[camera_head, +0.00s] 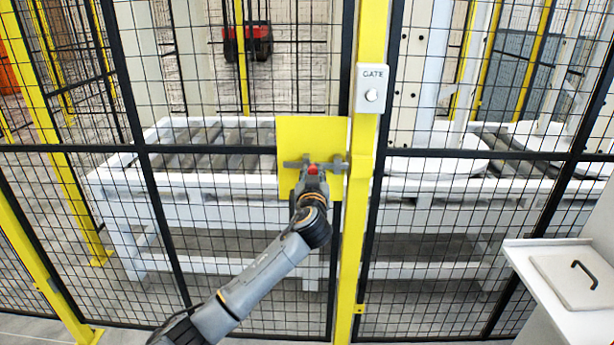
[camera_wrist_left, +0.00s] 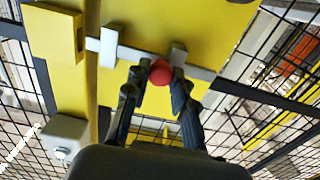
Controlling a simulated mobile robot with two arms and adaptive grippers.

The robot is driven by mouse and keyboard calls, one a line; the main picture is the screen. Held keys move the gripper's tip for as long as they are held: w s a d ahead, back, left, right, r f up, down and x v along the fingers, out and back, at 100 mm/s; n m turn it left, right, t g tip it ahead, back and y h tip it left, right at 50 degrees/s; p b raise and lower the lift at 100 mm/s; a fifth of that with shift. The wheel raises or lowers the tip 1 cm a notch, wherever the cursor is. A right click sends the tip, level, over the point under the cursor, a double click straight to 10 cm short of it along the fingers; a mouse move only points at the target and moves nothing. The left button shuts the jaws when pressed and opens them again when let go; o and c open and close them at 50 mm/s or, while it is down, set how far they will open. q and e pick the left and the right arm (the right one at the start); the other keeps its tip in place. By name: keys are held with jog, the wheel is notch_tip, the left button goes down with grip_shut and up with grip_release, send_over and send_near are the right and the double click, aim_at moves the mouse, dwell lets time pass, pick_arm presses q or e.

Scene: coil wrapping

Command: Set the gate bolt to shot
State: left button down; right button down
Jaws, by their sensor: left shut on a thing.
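A yellow plate (camera_head: 303,132) on the mesh gate carries the gate bolt, a grey bar (camera_head: 292,164) with a red knob (camera_head: 312,169). In the left wrist view the bar (camera_wrist_left: 132,53) runs through two grey guides, and the red knob (camera_wrist_left: 160,72) hangs between them. The bar's end reaches the edge of a yellow block (camera_wrist_left: 52,44) by the post; I cannot tell whether it sits inside. My left gripper (camera_head: 312,174) is shut on the knob, with a finger on each side in the wrist view (camera_wrist_left: 158,86). My right gripper is not in view.
A yellow post (camera_head: 350,255) stands just right of the plate and bears a white box marked GATE (camera_head: 373,88). Black mesh panels close off a white frame table (camera_head: 215,215) behind. A white shelf (camera_head: 540,290) with a handled panel juts in at the right.

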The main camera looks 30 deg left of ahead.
aim_at(327, 166)
pick_arm(q)
jog(key=w+d, duration=0.1)
jog(key=w+d+b, duration=0.1)
jog(key=d, duration=0.1)
jog(key=shift+d, duration=0.15)
jog(key=shift+s, duration=0.1)
jog(key=c, duration=1.4)
grip_release()
jog(key=shift+o, duration=1.4)
jog(key=shift+d, duration=0.1)
jog(key=v, duration=1.1)
jog(key=shift+s+d, duration=0.15)
jog(key=shift+s, duration=0.2)
